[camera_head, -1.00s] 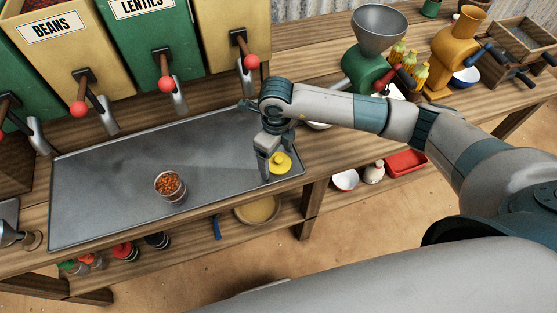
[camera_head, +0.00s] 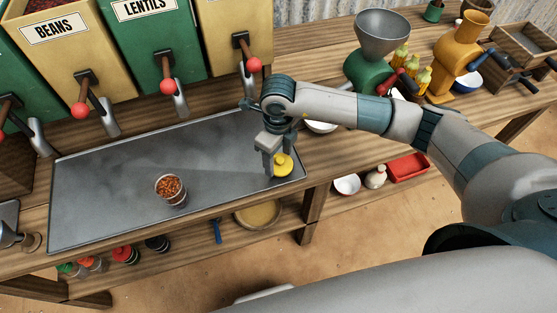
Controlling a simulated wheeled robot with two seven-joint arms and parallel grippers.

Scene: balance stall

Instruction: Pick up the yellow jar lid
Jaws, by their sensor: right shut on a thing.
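The yellow jar lid (camera_head: 284,164) is at the right end of the grey metal tray (camera_head: 110,177), near its front right corner. It is round with a raised knob. My right gripper (camera_head: 277,166) points down at the lid and is shut on it; a finger hides the lid's left side. I cannot tell for sure whether the lid is clear of the tray. My left gripper is not in view.
A jar of reddish-brown food (camera_head: 171,188) stands mid-tray. Dispensers with red-knobbed levers (camera_head: 167,84) line the back. A green grinder (camera_head: 370,70) and an orange grinder (camera_head: 459,60) stand on the right. The tray's left half is clear.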

